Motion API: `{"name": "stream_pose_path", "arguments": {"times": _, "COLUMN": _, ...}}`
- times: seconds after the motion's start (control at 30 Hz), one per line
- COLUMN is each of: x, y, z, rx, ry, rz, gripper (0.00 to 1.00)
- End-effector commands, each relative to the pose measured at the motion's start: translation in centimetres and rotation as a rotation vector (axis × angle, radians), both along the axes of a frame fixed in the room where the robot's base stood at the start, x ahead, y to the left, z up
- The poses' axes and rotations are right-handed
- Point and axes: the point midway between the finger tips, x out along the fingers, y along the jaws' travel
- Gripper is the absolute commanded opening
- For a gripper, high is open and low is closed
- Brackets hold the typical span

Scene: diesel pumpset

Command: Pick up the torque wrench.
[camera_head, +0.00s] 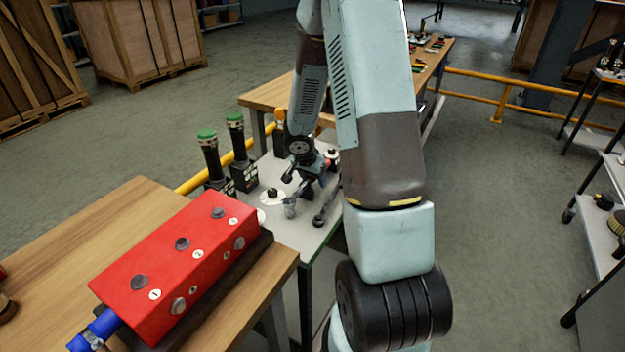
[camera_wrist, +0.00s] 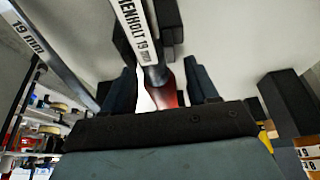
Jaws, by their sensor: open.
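My gripper (camera_head: 304,186) is low over the grey table (camera_head: 305,238) in the head view, behind my arm. In the wrist view its two dark fingers (camera_wrist: 163,88) are apart. A pale bar tool (camera_wrist: 136,28) with lettering and "19" runs between the fingers there, with a metal end and a red part behind it. I cannot tell for sure whether this is the torque wrench, nor whether the fingers touch it. In the head view a dark tool (camera_head: 326,203) with a rounded end lies beside the gripper, partly hidden by my arm.
Two black cylinders with green tops (camera_head: 209,157) stand left of my gripper. A red control box (camera_head: 175,262) sits on the wooden bench (camera_head: 125,222) in front. A second bar marked 19 (camera_wrist: 48,52) shows at left in the wrist view. A yellow rail (camera_head: 480,77) runs behind.

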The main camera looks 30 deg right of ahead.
Motion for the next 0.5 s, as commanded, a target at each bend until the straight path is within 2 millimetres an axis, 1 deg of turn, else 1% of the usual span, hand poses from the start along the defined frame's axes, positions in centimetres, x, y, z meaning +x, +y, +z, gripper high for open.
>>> {"name": "stream_pose_path", "arguments": {"times": 0.03, "x": 0.1, "y": -0.2, "z": -0.6, "rx": 0.000, "ry": 0.003, "rz": 0.001, "gripper": 0.58}}
{"name": "stream_pose_path", "arguments": {"times": 0.2, "x": 0.3, "y": -0.5, "z": -1.6, "rx": 0.000, "ry": 0.002, "rz": 0.001, "gripper": 0.58}}
{"name": "stream_pose_path", "arguments": {"times": 0.47, "x": 0.4, "y": -0.5, "z": -1.7, "rx": 0.000, "ry": 0.000, "rz": 0.001, "gripper": 0.58}}
{"name": "stream_pose_path", "arguments": {"times": 0.5, "x": 0.4, "y": -0.5, "z": -1.7, "rx": 0.000, "ry": 0.000, "rz": 0.001, "gripper": 0.57}}
